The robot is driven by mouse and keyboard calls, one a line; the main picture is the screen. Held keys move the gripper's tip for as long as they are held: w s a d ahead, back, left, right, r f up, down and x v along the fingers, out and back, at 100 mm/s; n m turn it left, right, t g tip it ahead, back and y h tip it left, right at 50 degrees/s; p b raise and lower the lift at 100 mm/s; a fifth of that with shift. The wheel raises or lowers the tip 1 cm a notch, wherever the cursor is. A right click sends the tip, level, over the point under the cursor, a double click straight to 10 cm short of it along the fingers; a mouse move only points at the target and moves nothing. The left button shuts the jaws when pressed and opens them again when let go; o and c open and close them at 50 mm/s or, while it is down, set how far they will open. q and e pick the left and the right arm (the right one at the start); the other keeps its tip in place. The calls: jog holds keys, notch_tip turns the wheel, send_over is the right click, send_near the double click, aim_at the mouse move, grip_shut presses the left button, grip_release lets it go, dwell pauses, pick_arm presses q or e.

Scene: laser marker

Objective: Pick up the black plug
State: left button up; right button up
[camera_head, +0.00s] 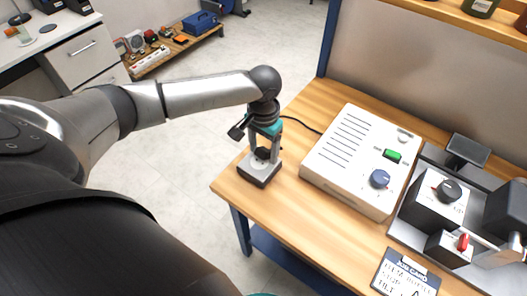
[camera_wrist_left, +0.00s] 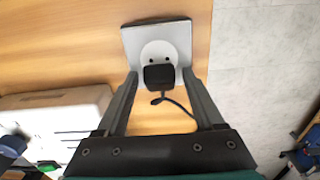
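The black plug (camera_wrist_left: 159,76) shows in the left wrist view between the two fingers, with a gap on each side and a black cable trailing below it. Just beyond it is a pale socket box (camera_wrist_left: 183,35) with a round face and two holes; I cannot tell how the plug sits against it. In the head view, the plug (camera_head: 262,154) is a small dark shape at the dark-based socket box (camera_head: 256,175) on the table's left corner. My left gripper (camera_head: 264,157) is open and points down around the plug. My right gripper is not in view.
A white control box (camera_head: 345,155) with a green switch and blue knob stands right of the socket box on the wooden table (camera_head: 290,208). The marking machine (camera_head: 434,204) and a sign (camera_head: 404,274) are further right. Floor is open left of the table.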

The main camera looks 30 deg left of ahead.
aim_at(264, 150)
pick_arm(q)
grip_shut()
dwell(0.3)
notch_tip(264, 150, up, 20)
jog(key=p, duration=0.4)
